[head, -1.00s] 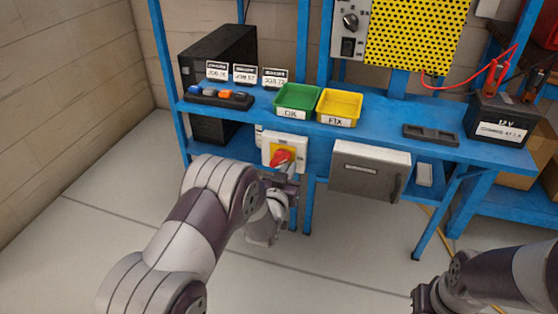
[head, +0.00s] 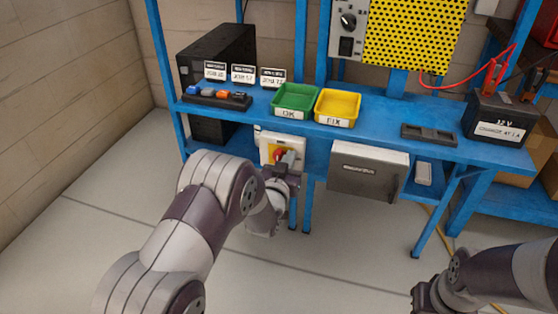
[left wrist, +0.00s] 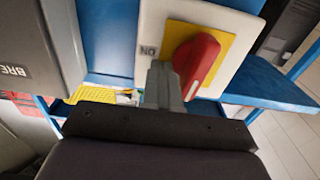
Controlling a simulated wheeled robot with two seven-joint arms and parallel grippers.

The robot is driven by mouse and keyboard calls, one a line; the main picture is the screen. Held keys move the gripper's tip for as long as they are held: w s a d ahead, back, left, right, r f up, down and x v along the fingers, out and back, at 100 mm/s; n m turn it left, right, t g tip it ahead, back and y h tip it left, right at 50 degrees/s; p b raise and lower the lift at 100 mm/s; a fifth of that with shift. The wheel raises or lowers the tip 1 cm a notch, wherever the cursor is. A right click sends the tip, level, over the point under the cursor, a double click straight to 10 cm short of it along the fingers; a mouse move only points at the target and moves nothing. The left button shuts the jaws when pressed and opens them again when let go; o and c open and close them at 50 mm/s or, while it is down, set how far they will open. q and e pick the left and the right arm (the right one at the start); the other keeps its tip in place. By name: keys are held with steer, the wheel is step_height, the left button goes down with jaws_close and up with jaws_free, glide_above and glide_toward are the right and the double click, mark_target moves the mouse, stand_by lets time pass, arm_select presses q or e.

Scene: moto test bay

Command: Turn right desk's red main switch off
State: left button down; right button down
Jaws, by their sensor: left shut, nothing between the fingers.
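The red switch handle (left wrist: 197,62) sits on a yellow plate (left wrist: 228,45) on a white switch box (left wrist: 150,22), with an "ON" label beside the plate. In the head view the white box (head: 297,146) hangs under the blue bench, and the red handle (head: 279,154) is partly hidden by my left gripper (head: 287,164). In the left wrist view my left gripper (left wrist: 164,82) is shut and empty, its fingertips close beside the handle. Whether they touch it I cannot tell. The handle stands slightly tilted in that view. My right gripper (head: 424,298) is at the lower right, its fingers unclear.
A grey box with a handle (head: 367,177) hangs right of the switch. Above, the blue bench (head: 385,130) carries a green tray (head: 295,113), a yellow tray (head: 337,122) and a black battery (head: 500,118). Bench legs stand near the gripper. Open floor lies in front.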

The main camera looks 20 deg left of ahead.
arm_select(q)
steer(key=shift+f, duration=0.35)
steer(key=shift+s+a+r, duration=0.1)
steer(key=shift+a+r, duration=0.1)
steer(key=shift+f, duration=0.1)
steer(key=s+p, duration=0.1)
steer(key=s, duration=0.7)
steer(key=shift+f+p, duration=0.3)
steer(key=shift+f, duration=0.15)
